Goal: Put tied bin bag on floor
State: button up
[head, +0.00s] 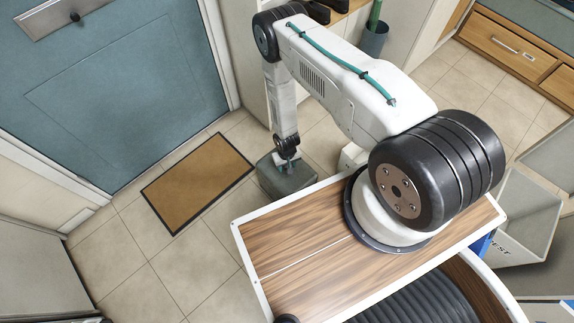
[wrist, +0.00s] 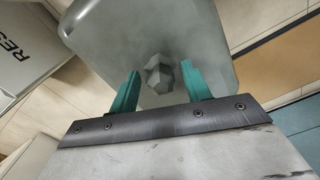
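The tied bin bag (head: 287,180) is a grey, boxy bundle below the end of my arm in the head view, right of the doormat. It fills the upper middle of the wrist view (wrist: 215,35), with its pale knot (wrist: 158,76) on top. My gripper (wrist: 160,72) is open, with one teal finger on each side of the knot and a gap to each. In the head view my gripper (head: 287,152) is right above the bag. The bag's underside is hidden, and I cannot tell whether it rests on the floor.
A brown doormat (head: 198,182) lies before the blue door (head: 110,90). Tiled floor (head: 165,275) is clear around the mat. A grey bin with lettering (head: 520,215) stands at the right. Wooden drawers (head: 515,48) are at the upper right.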

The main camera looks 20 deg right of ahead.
jog(key=w+r, duration=0.2)
jog(key=r, duration=1.5)
jog(key=w+d+r+t, duration=0.1)
jog(key=w+r, duration=0.2)
jog(key=r, duration=1.5)
jog(key=w+r, duration=0.2)
jog(key=r, duration=1.5)
jog(key=s+d+r, duration=0.1)
jog(key=s+r, duration=0.4)
jog(key=r, duration=0.4)
jog(key=s+r, duration=0.6)
jog(key=r, duration=0.4)
jog(key=s+r, duration=0.4)
jog(key=s, duration=0.4)
jog(key=s+r, duration=0.4)
jog(key=s, duration=0.5)
jog(key=shift+s+d+n+t, duration=0.3)
jog(key=shift+d, duration=0.15)
